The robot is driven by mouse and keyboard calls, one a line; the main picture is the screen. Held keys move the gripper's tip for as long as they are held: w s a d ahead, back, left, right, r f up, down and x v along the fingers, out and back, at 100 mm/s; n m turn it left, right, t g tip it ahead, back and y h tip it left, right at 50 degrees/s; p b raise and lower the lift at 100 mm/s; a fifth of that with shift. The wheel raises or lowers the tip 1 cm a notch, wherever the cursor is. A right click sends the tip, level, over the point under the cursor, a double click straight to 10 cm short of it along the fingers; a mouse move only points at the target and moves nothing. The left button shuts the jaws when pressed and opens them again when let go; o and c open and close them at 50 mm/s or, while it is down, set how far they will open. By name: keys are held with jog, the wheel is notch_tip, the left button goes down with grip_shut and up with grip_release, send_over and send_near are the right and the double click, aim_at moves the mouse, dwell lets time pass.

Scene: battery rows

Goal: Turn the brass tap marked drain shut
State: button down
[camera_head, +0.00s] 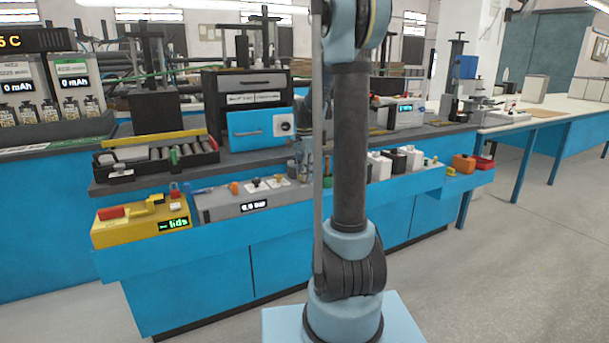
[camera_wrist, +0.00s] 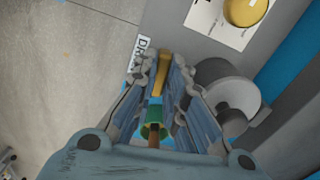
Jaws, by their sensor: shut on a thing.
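In the wrist view, a brass tap lever (camera_wrist: 162,74) stands between my fingertips, beside a white label (camera_wrist: 139,52) on which only the first letters, "DR", can be read. My gripper (camera_wrist: 165,68) is shut on this lever, with one finger on each side. A green collar (camera_wrist: 154,120) and a brown stem show between the fingers, nearer my palm; I cannot tell how they join the brass lever. The lever's exact angle to the pipe is partly covered by the fingers. In the head view, my arm hides the tap.
A grey round fitting (camera_wrist: 226,88) is close to the right finger. A yellow knob (camera_wrist: 246,8) on a white plate is farther off. In the head view, the blue bench carries a yellow box (camera_head: 140,222), a grey display unit (camera_head: 255,203) and a blue-fronted box (camera_head: 258,130).

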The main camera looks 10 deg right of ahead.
jog(key=shift+w+a+m, duration=0.1)
jog(key=shift+m, duration=0.8)
jog(key=c, duration=1.6)
grip_release()
jog(key=shift+c, duration=0.2)
jog(key=shift+r, duration=0.2)
notch_tip(320, 180, up, 12)
jog(key=shift+f, duration=0.25)
